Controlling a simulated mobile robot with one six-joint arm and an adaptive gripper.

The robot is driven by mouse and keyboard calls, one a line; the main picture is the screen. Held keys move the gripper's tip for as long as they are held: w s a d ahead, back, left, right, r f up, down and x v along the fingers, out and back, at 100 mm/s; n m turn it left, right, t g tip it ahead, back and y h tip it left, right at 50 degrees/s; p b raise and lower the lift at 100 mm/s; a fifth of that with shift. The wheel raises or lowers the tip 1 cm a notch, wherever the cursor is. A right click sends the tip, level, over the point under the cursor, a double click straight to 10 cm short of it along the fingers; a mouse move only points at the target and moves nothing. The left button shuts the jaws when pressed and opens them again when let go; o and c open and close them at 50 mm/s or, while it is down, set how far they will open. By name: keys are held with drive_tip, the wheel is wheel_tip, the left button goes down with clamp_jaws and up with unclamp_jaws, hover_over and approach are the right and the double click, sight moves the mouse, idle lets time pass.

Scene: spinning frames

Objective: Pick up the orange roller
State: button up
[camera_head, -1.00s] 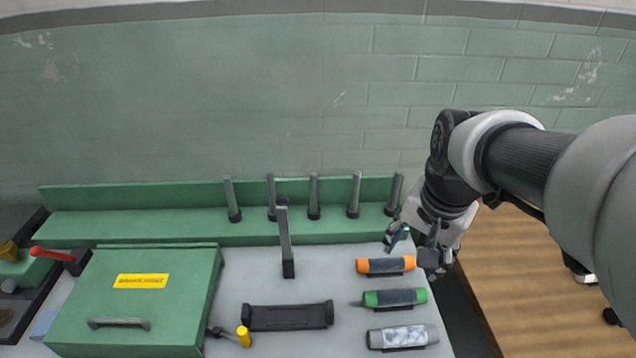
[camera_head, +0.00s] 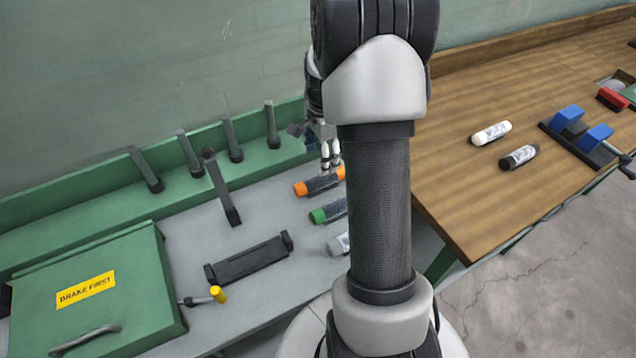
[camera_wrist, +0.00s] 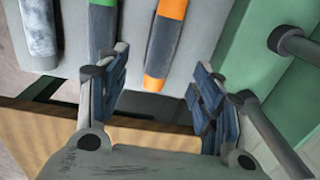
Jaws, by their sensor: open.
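The orange roller (camera_head: 320,182) has orange ends and a dark grey middle. It lies on the grey bench top, at the back of a row with a green roller (camera_head: 328,211) and a grey-white roller (camera_head: 339,244). My gripper (camera_head: 330,162) is just behind and above the orange roller in the head view. In the wrist view my gripper (camera_wrist: 155,95) is open and empty. There the orange roller (camera_wrist: 163,45) lies ahead of the fingers, its near end between them. The green roller (camera_wrist: 103,30) is to its left, by the left finger. My arm hides part of the row in the head view.
Several upright grey pegs (camera_head: 229,139) stand on a green ledge behind. A black cradle (camera_head: 248,259), a tall dark lever (camera_head: 222,188) and a green box (camera_head: 92,292) with a yellow label occupy the bench. A wooden table (camera_head: 470,185) with two white-and-dark cylinders stands at right.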

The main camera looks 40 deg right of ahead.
sight(320, 176)
drive_tip(key=f+b, duration=0.1)
drive_tip(key=f, duration=0.2)
drive_tip(key=f+b, duration=0.1)
drive_tip(key=f, duration=0.3)
drive_tip(key=f+b, duration=0.1)
drive_tip(key=f, duration=0.2)
drive_tip(key=shift+w+d+f+b, duration=0.15)
drive_tip(key=shift+w+b, duration=0.15)
drive_tip(key=shift+w, duration=0.05)
drive_tip(key=shift+c, duration=0.2)
drive_tip(key=c, duration=1.2)
